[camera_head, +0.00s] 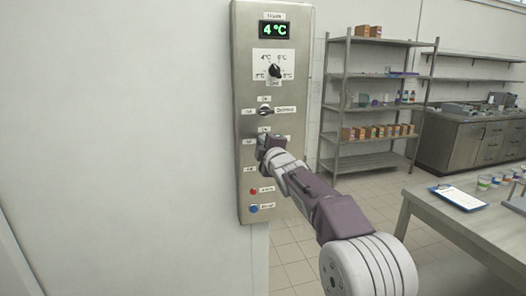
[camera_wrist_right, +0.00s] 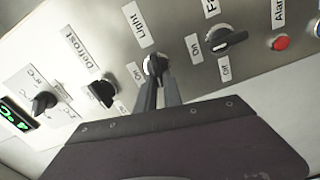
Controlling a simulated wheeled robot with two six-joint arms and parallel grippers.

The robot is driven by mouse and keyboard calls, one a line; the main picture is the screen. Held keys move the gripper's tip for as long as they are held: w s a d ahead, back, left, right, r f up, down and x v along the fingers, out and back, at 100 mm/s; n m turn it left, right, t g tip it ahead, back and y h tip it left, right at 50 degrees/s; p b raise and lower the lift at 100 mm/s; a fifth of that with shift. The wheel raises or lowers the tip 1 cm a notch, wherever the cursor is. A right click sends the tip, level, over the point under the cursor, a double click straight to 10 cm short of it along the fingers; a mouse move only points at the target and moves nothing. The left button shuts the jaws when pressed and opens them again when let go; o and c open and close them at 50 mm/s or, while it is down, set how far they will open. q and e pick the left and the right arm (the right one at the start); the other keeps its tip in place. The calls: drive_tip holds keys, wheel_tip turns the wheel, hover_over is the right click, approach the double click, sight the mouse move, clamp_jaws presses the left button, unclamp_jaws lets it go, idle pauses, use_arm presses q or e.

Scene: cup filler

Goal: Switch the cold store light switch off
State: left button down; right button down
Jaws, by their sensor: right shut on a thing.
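The cold store control panel (camera_head: 299,118) is a tall metal box on the white wall in the head view. In the right wrist view the knob labelled "Light" (camera_wrist_right: 154,64) is a small dark rotary switch with an "On" label (camera_wrist_right: 137,71) beside it. My right gripper (camera_wrist_right: 160,84) is shut on this knob, its two dark fingers at its sides. In the head view my right gripper (camera_head: 266,142) reaches the panel's middle and hides the knob. Which way the knob points cannot be told. My left gripper is not in view.
The defrost knob (camera_wrist_right: 103,91) and a fan knob (camera_wrist_right: 230,42) sit on either side of the light knob. A temperature dial (camera_head: 275,71), a red button (camera_head: 253,191) and a blue button (camera_head: 253,209) share the panel. A metal shelf rack (camera_head: 338,110) and table (camera_head: 425,200) stand right.

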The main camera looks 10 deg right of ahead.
drive_tip(key=shift+f+n+b, duration=0.4)
drive_tip(key=shift+n+b, duration=0.15)
drive_tip(key=shift+n, duration=0.45)
drive_tip(key=c, duration=1.5)
unclamp_jaws()
drive_tip(key=shift+a, duration=0.1)
drive_tip(key=shift+s+r, duration=0.1)
drive_tip(key=shift+r, duration=0.05)
drive_tip(key=s+b, duration=0.2)
drive_tip(key=s, duration=0.7)
drive_tip(key=shift+b, duration=0.4)
